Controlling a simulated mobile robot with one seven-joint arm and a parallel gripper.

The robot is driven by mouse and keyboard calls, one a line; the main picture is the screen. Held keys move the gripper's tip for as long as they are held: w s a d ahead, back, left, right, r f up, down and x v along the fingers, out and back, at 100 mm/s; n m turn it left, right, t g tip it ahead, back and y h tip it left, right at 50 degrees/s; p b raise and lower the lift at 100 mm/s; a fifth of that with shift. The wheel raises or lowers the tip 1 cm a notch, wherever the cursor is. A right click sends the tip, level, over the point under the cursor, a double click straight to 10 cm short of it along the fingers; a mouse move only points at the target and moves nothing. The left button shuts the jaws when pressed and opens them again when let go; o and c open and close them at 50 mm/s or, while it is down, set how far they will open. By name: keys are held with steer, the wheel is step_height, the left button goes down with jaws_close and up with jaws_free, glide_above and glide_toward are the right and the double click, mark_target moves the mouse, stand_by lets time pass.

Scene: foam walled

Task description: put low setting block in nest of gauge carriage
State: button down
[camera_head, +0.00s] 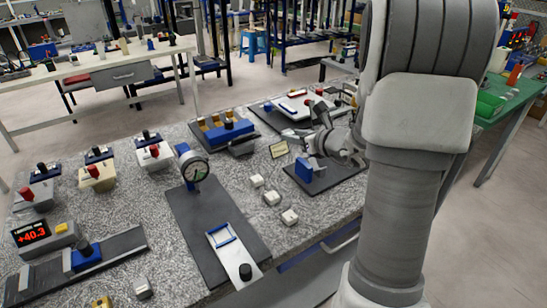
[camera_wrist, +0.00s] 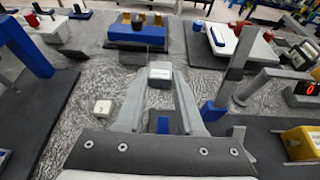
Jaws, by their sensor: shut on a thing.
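My gripper (camera_wrist: 160,82) is shut on a small light grey block (camera_wrist: 160,70), held between the fingertips in the wrist view. In the head view my gripper (camera_head: 298,134) is at the back right of the bench; the held block cannot be made out there. No label on it can be read, so its kind is unclear. A dial gauge (camera_head: 192,168) stands over a long dark base plate (camera_head: 190,212). A white carriage (camera_head: 233,256) with blue bars and a black knob sits at the near end of that plate, well away from my gripper.
Several small white blocks (camera_head: 272,198) stand on the speckled bench right of the gauge plate. A blue upright piece (camera_head: 303,171) on a dark plate is just below my gripper. A blue fixture with yellow parts (camera_head: 226,132) is behind. A digital readout (camera_head: 31,233) stands front left.

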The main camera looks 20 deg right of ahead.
steer(key=b, duration=0.3)
glide_above(259, 166)
step_height(259, 166, down, 7)
steer(key=shift+w+f, duration=0.1)
steer(key=shift+f, duration=0.05)
steer(key=shift+f+b, duration=0.3)
steer(key=shift+f, duration=1.7)
steer(key=shift+f, duration=0.1)
steer(key=shift+f+b, duration=0.15)
steer(key=shift+b, duration=0.15)
steer(key=c, duration=0.5)
jaws_free()
